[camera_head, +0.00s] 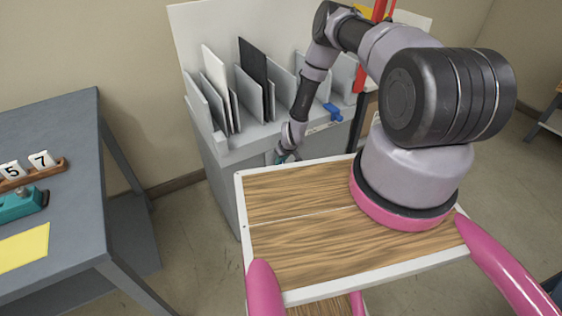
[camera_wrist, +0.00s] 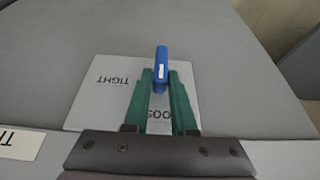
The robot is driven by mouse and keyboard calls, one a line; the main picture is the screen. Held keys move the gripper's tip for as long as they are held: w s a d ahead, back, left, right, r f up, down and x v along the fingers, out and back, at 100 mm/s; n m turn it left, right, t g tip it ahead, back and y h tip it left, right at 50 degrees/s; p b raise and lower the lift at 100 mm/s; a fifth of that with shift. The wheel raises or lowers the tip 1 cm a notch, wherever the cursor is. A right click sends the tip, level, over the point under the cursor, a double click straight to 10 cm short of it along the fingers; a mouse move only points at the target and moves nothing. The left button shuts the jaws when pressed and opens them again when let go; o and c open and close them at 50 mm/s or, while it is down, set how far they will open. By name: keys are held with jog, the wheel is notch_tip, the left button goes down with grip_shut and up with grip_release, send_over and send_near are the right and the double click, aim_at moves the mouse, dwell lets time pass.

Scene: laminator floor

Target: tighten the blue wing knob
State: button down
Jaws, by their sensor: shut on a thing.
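The blue wing knob (camera_wrist: 161,66) shows in the wrist view as a narrow upright bar with a pale mark on it. It stands over a light grey label plate (camera_wrist: 90,100). The plate reads TIGHT, upside down, to the left of the knob. A second word, partly hidden by my fingers, ends in "OOS" letters below the knob. My gripper (camera_wrist: 160,78) has green fingers, shut on the lower part of the knob. In the head view my gripper (camera_head: 282,158) is small at the cabinet's front, and the gripped knob cannot be made out there.
A grey cabinet (camera_head: 222,170) carries upright panels in slots. A blue fitting (camera_head: 333,112) sits on its front edge, right of my gripper. A wooden-topped tray (camera_head: 300,255) lies in front. A grey table (camera_head: 70,130) with number tiles stands left. Floor shows between them.

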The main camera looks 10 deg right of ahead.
jog(key=shift+d, duration=0.1)
jog(key=shift+w+d+f+m+g+y, duration=0.15)
jog(key=shift+d+f+m+g+y, duration=0.25)
jog(key=shift+y, duration=1.65)
jog(key=shift+w+d+f+m+g+y, duration=0.15)
jog(key=shift+d+m+g+y, duration=0.35)
jog(key=shift+y, duration=1.5)
jog(key=shift+w+d+f+m+g+y, duration=0.1)
jog(key=shift+d+f+m+g+y, duration=0.35)
jog(key=shift+y, duration=1.6)
jog(key=shift+a, duration=0.2)
jog(key=c, duration=0.8)
grip_release()
jog(key=shift+r, duration=0.1)
